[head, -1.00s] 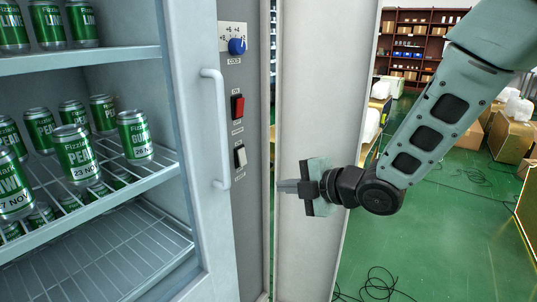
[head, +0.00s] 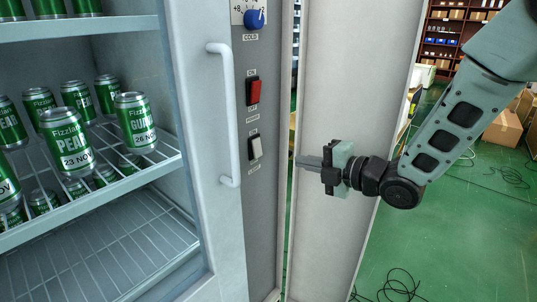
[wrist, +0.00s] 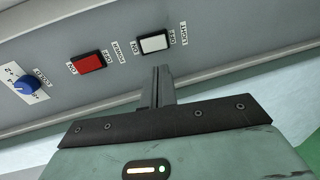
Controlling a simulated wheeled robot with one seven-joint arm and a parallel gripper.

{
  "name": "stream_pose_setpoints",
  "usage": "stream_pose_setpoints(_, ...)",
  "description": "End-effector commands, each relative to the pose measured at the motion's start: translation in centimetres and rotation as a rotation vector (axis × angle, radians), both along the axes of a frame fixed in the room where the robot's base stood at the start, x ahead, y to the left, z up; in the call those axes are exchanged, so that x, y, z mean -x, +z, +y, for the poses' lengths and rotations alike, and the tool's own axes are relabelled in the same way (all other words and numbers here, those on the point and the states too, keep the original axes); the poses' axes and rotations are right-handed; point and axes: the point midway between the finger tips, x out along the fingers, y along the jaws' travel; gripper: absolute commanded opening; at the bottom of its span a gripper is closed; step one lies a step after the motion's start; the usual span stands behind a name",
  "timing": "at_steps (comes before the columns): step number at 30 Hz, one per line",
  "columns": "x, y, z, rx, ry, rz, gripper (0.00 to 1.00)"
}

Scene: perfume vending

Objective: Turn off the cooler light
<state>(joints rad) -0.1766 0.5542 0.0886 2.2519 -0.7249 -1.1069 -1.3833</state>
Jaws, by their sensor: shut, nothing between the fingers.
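The cooler's grey control panel (head: 262,200) carries a white rocker switch (head: 255,147) low down. In the wrist view the white switch (wrist: 155,43) has a label reading LIGHT, with OFF and ON marks. A red rocker switch (head: 254,91) labelled POWER sits above it; it also shows in the wrist view (wrist: 90,63). My gripper (head: 302,161) is shut and empty, pointing left at the panel, to the right of and slightly below the white switch in the head view. In the wrist view its fingertips (wrist: 160,72) are just below the white switch; they look apart from it.
A blue dial (head: 254,19) labelled COLD is at the panel's top. A white vertical handle (head: 227,115) stands left of the panel. Green cans (head: 135,122) stand on shelves inside the cooler. A pale upright panel (head: 335,100) is behind my gripper. Cables (head: 400,285) lie on the green floor.

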Motion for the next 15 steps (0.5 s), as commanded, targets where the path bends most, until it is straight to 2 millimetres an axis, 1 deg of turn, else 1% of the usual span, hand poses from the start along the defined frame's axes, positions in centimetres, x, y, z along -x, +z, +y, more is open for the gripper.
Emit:
stream_pose_setpoints(1, -0.6, -0.2, 0.8, 0.000, 0.003, 0.000, 0.00)
stream_pose_setpoints(9, -4.0, -1.1, 5.2, 0.001, 0.002, 0.001, 0.00)
stream_pose_setpoints(15, -5.9, -1.7, 7.7, -0.001, 0.001, 0.001, 0.00)
